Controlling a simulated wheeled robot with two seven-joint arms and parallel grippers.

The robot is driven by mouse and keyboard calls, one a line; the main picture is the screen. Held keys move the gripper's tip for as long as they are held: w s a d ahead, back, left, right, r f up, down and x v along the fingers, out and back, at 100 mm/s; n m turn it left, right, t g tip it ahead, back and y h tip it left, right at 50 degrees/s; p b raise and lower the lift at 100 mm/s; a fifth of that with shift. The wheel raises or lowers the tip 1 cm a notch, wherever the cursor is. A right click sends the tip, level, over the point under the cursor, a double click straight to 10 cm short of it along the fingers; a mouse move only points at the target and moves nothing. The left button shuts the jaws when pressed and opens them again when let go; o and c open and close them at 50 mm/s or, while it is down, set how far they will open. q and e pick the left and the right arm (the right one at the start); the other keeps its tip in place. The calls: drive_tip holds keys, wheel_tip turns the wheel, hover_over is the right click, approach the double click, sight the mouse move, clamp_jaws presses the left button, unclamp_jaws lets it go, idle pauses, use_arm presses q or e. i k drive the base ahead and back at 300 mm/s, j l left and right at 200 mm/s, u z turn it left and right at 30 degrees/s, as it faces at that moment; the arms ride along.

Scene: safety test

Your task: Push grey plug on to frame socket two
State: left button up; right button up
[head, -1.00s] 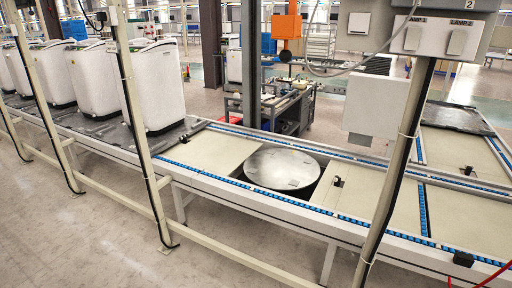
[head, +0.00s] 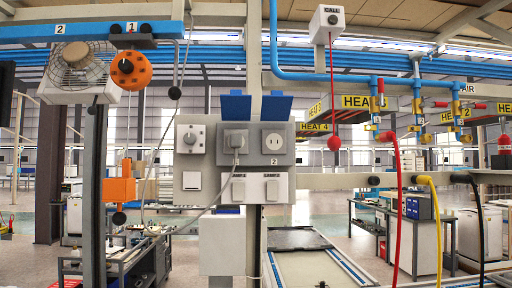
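A grey frame panel in the middle carries two sockets with raised blue covers. Socket two (head: 273,142), a white face on a grey box with a "2" label below, is empty. A pale grey plug (head: 236,141) sits at the socket to its left, and a pale cord (head: 213,203) hangs from it. I cannot tell how deeply the plug is seated. Neither of my grippers shows in the head view.
A white box with two switches (head: 256,188) is below the sockets. A round knob (head: 191,138) is at the panel's left. An orange reel (head: 128,70) and fan (head: 83,67) hang at left. Red (head: 397,220), yellow (head: 436,225) and black hoses hang at right.

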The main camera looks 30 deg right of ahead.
sight(235, 139)
drive_tip(key=i+j+z, duration=0.4)
drive_tip(key=j, duration=0.15)
drive_tip(key=i+j+z, duration=0.15)
drive_tip(key=j, duration=0.2)
drive_tip(key=i+j+z, duration=0.2)
drive_tip(key=j, duration=0.15)
drive_tip(key=i+j+z, duration=0.2)
drive_tip(key=j, duration=0.15)
drive_tip(key=j+z, duration=0.2)
drive_tip(key=j, duration=0.2)
